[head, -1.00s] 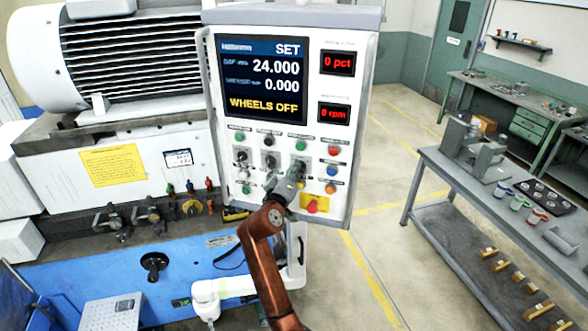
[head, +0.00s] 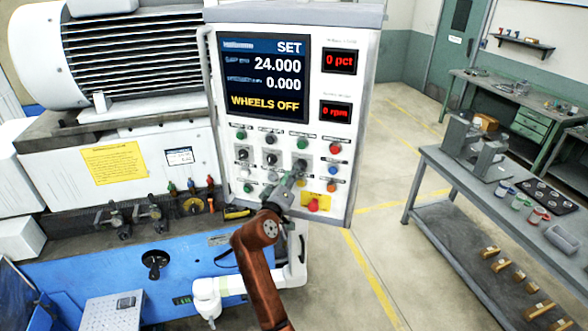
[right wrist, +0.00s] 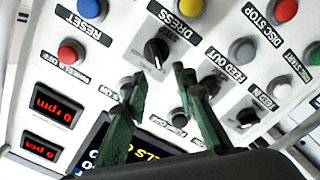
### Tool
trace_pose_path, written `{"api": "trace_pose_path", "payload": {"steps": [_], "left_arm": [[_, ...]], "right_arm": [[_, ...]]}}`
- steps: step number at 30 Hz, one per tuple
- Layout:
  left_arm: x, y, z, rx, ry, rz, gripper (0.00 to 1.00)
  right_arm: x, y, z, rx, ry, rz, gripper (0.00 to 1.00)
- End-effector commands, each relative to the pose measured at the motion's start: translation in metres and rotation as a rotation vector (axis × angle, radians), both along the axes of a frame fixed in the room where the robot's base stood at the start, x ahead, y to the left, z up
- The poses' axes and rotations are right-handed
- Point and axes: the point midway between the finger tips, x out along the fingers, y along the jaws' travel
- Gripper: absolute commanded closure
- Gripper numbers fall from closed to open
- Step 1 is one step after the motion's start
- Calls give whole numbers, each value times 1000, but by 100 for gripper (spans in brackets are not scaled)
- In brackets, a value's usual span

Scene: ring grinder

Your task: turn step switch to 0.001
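The control panel (head: 345,170) carries a row of three black rotary knobs on grey plates: a left knob (head: 243,154), a middle knob (head: 270,159) and a right knob (head: 301,163). My right gripper (head: 297,176) is just below the right knob. In the right wrist view, which is upside down, its green fingers (right wrist: 162,80) are apart and empty. The right knob (right wrist: 156,50), under the DRESS button, lies just beyond the fingertips. My left gripper is not in view.
The panel's screen (head: 264,78) reads SET, 24.000, 0.000 and WHEELS OFF. Push buttons surround the knobs, with a red button on a yellow plate (head: 313,205) below right. A grey bench (head: 500,210) stands at the right, with free floor between.

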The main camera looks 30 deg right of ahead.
Motion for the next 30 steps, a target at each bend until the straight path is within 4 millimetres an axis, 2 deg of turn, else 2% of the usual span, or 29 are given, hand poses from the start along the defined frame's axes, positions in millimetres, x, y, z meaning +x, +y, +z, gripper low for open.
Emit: {"api": "trace_pose_path", "payload": {"steps": [3,9,24,26,28,29,30], "left_arm": [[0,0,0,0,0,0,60],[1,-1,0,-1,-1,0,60],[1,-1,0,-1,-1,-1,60],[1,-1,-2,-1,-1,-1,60],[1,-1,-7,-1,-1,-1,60],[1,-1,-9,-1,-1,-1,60],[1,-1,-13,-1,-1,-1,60]], "right_arm": [[-12,13,-1,2,0,0,75],[-22,22,-1,1,1,-2,75],[-21,23,-2,0,3,0,75],[-18,23,-10,1,12,8,75],[-10,26,-31,1,34,30,75],[-5,28,-44,1,48,45,75],[2,31,-65,5,72,66,75]]}}
